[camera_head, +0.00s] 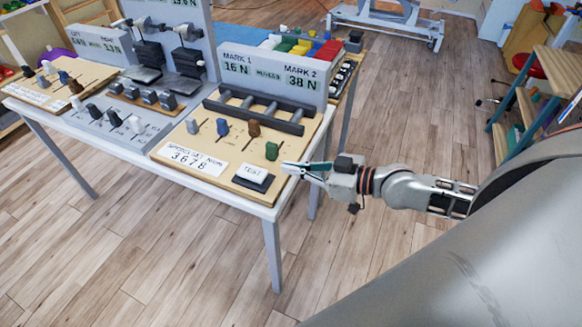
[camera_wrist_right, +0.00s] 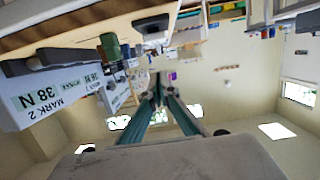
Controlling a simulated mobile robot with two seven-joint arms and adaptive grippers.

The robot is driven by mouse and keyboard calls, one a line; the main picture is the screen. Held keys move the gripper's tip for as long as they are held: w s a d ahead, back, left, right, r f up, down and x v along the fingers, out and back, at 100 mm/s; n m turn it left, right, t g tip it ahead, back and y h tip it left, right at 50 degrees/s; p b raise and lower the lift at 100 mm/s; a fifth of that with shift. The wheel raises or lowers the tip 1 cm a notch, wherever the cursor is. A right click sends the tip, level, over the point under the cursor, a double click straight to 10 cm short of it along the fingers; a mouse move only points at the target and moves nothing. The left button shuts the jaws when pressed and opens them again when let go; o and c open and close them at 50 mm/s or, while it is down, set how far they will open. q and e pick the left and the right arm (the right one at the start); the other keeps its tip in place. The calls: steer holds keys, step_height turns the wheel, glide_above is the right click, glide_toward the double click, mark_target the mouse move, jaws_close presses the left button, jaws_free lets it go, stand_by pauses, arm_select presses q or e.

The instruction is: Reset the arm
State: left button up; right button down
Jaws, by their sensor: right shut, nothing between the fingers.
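My right gripper (camera_head: 288,168) is shut and empty. Its teal fingers point left at the right edge of the wooden board (camera_head: 196,148), just right of the black block (camera_head: 254,184) with the white TEST label (camera_head: 256,171). I cannot tell how high above the board the tips are. The closed fingers (camera_wrist_right: 158,88) also show in the right wrist view. The board carries grey, blue, brown and green knobs in slots and a card reading 3 6 7 8 (camera_head: 191,158). Behind it a grey panel (camera_head: 270,98) reads MARK 1 16 N and MARK 2 38 N. My left gripper is out of sight.
The white table (camera_head: 230,198) also holds a second knob board (camera_head: 60,88) at left and dark apparatus (camera_head: 172,70) at the back. Coloured blocks (camera_head: 300,46) lie behind the panel. Wooden shelving (camera_head: 545,95) stands at right. Floor in front is clear.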

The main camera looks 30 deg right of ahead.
stand_by(0.5)
steer(key=s+f+h, duration=0.1)
steer(key=f, duration=0.3)
steer(key=s+a+f+m+h, duration=0.1)
steer(key=s+f, duration=0.1)
steer(key=f, duration=0.2)
steer(key=s+a+f+m+h, duration=0.1)
steer(key=s+f, duration=0.1)
steer(key=f, duration=0.3)
steer(key=shift+s+a+f, duration=0.1)
steer(key=shift+s+a, duration=0.1)
steer(key=shift+s, duration=0.05)
steer(key=s+a+f+m+g+h, duration=0.1)
steer(key=s+f+h, duration=0.3)
steer(key=s+f, duration=0.5)
step_height(320, 180, down, 2)
steer(key=shift+f+g, duration=0.1)
steer(key=shift+g, duration=0.2)
